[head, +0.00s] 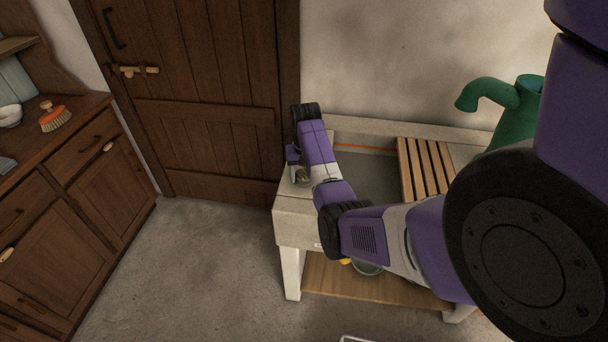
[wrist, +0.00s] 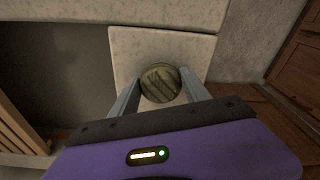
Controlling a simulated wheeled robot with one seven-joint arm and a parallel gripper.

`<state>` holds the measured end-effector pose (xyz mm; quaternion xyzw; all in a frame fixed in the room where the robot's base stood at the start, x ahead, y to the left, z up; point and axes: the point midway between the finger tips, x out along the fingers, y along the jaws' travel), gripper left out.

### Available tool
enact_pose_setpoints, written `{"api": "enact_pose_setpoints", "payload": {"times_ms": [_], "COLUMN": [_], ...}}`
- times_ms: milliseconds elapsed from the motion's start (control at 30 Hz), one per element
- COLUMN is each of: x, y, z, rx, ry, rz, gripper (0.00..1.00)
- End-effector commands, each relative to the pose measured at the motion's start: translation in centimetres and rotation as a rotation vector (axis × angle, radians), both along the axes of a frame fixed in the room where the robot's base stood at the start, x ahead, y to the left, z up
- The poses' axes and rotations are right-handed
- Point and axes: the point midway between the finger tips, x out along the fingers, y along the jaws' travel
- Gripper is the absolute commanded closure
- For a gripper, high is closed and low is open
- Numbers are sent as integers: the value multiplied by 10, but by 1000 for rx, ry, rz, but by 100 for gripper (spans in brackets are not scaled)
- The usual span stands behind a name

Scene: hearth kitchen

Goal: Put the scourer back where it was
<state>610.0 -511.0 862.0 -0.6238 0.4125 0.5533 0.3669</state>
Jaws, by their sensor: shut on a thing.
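The scourer is a round, olive-green, ridged pad (wrist: 160,83) between my fingertips in the wrist view. My gripper (wrist: 160,92) is shut on it, one finger on either side. In the head view my gripper (head: 298,173) is over the left end of the stone sink (head: 292,232), and the scourer (head: 303,177) shows only as a small dark green patch, partly hidden by my wrist. Below it in the wrist view is a pale square ledge (wrist: 200,48) beside the basin. I cannot tell whether the scourer touches the ledge.
The grey basin (head: 375,178) lies right of my gripper, with a slatted wooden rack (head: 425,165) across it. A green pump (head: 488,92) stands behind on the right. A dresser (head: 85,112) at left holds an orange brush (head: 54,116) and a white bowl (head: 10,116).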

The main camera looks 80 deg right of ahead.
Motion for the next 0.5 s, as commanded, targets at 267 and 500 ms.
{"api": "enact_pose_setpoints", "payload": {"times_ms": [267,500], "x": [0,0], "y": [0,0], "z": [-2,-4], "rx": [0,-1], "ry": [0,0], "rz": [0,-1], "gripper": [83,24]}}
